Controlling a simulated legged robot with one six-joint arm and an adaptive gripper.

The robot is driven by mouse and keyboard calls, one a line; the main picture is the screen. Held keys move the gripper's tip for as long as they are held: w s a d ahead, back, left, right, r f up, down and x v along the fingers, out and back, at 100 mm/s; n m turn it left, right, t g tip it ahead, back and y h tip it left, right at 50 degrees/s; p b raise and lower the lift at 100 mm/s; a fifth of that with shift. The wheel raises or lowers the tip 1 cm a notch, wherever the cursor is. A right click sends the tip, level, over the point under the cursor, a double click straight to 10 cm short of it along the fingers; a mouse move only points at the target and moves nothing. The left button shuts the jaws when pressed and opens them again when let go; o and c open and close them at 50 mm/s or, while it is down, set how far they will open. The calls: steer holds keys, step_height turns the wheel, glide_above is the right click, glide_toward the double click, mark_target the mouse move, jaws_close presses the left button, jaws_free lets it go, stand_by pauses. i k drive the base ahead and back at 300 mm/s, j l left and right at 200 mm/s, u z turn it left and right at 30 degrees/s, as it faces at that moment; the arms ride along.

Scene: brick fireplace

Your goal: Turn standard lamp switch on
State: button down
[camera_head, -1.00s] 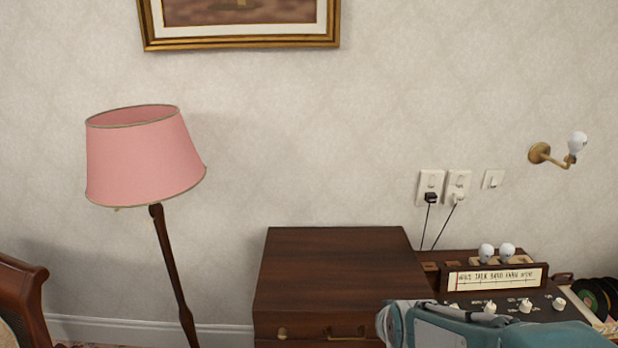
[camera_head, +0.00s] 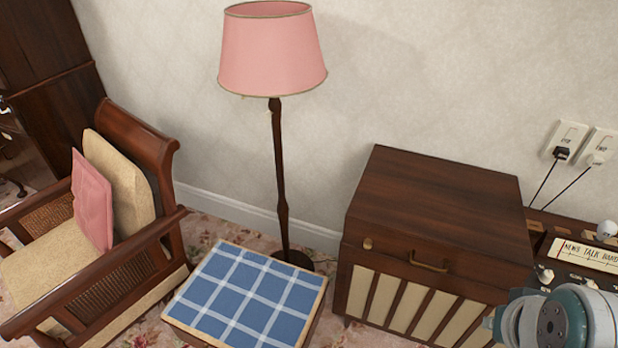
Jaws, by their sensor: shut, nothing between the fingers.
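The standard lamp has a pink shade (camera_head: 272,55) on a slim dark wooden pole (camera_head: 281,190). It stands upright on the floor against the wall, left of the dark wooden cabinet. The shade shows no glow. A tiny pale bit hangs below the shade's rim; I cannot tell whether it is the switch. Part of my teal arm shows at the bottom right, in front of the cabinet's right side. The fingers of my gripper do not show.
A blue checked stool (camera_head: 247,303) stands in front of the lamp's base. A wooden armchair (camera_head: 110,262) is at the left. The wooden cabinet (camera_head: 437,205) stands to the right, with plugged wall sockets (camera_head: 567,143) and a radio panel (camera_head: 590,256) beyond.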

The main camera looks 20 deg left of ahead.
mark_target(268, 113)
steer(key=u, duration=1.15)
